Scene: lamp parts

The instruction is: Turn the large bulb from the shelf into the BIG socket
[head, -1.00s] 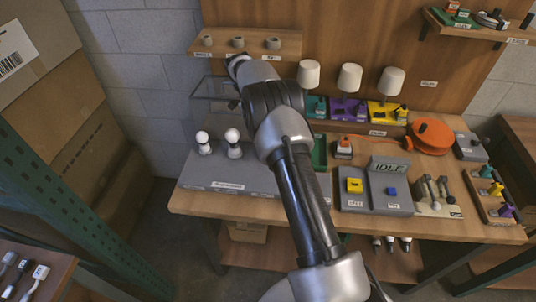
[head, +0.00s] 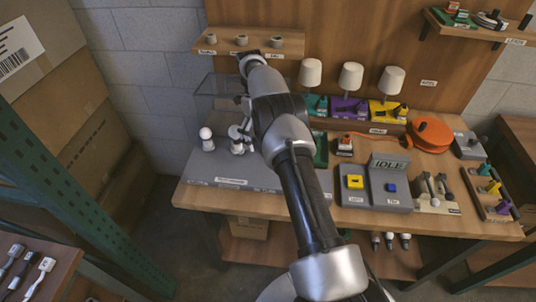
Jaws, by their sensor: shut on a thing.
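My gripper (head: 241,133) hangs low over the left part of the grey panel on the bench, overlapping the second white bulb in the picture. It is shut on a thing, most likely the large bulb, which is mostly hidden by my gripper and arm. Another white bulb (head: 205,138) stands upright on the grey panel (head: 215,168), to the left. The BIG socket cannot be made out; my arm covers the panel's right part. The upper left shelf (head: 222,51) carries three grey rings, and no bulb shows in them.
A clear box (head: 218,84) stands behind the panel. Three lamps with pale shades, one of them a lamp shade (head: 350,76), stand at the back. The panel's left front is clear.

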